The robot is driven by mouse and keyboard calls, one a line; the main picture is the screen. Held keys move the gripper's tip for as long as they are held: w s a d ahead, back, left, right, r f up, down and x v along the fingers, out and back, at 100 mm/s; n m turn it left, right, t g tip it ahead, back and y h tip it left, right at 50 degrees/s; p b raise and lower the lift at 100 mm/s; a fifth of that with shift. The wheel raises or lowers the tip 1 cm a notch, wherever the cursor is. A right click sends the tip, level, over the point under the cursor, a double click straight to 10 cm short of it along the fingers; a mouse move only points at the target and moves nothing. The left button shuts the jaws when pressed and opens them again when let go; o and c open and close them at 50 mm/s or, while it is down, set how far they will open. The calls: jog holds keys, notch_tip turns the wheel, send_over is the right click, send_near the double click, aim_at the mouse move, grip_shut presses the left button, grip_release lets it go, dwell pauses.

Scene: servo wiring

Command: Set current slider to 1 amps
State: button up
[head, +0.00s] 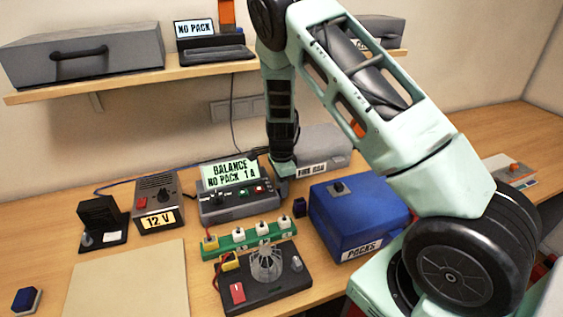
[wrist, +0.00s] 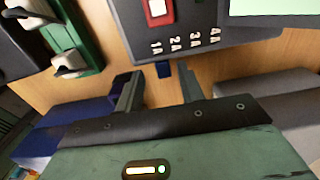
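The dark grey charger (head: 228,205) stands on the bench in the head view, its screen (head: 230,174) reading "BALANCE NO PACK 1A". In the wrist view the charger (wrist: 205,28) shows white labels 1A to 4A in a row. In the head view my gripper (head: 283,166) is at the charger's right end.
A blue packs box (head: 350,215) stands right of the charger, with a grey bin (head: 325,142) behind. A green board (head: 247,238) with white plugs and a black fan unit (head: 262,290) lie in front. A 12 V supply (head: 157,205) stands left.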

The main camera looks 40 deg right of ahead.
notch_tip(320, 180, up, 16)
jog(key=b, duration=0.2)
jog(key=shift+f, duration=0.1)
dwell(0.4)
jog(key=s+a+r+n+y+b, duration=0.1)
jog(key=s+a+n, duration=0.6)
jog(key=a, duration=0.3)
jog(key=s+a+r+n+y+b, duration=0.1)
jog(key=s+a+n, duration=0.55)
jog(key=a, duration=0.35)
jog(key=s+a+n, duration=0.3)
jog(key=s+n, duration=0.4)
jog(key=s, duration=0.1)
jog(key=s+a+n+h, duration=0.1)
jog(key=s+a+n, duration=0.2)
jog(key=s+n, duration=0.5)
jog(key=shift+s+a+r, duration=0.15)
jog(key=shift+s+r, duration=0.15)
jog(key=shift+s, duration=0.35)
jog(key=shift+n, duration=0.25)
